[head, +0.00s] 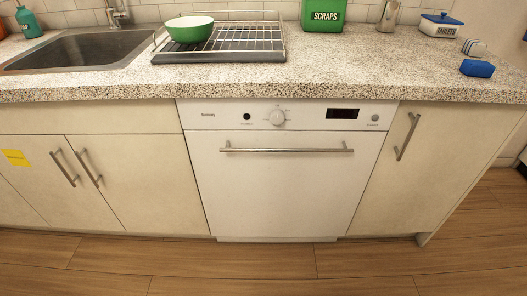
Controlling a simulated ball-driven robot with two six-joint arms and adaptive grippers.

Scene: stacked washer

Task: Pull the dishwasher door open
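The white dishwasher (285,200) is built in under the counter, between beige cabinets. Its door is shut and upright. A long horizontal metal handle (286,150) runs across the upper part of the door. Above it is a control panel (240,116) with a round knob (277,118), buttons and a dark display (342,113). Neither of my grippers shows in the head view.
A speckled countertop (350,75) overhangs the door. Cabinets with vertical handles stand at the left (150,180) and right (385,185). On top are a dish rack (220,50) with a green bowl (190,28) and a sink (75,52). The wooden floor (250,262) in front is clear.

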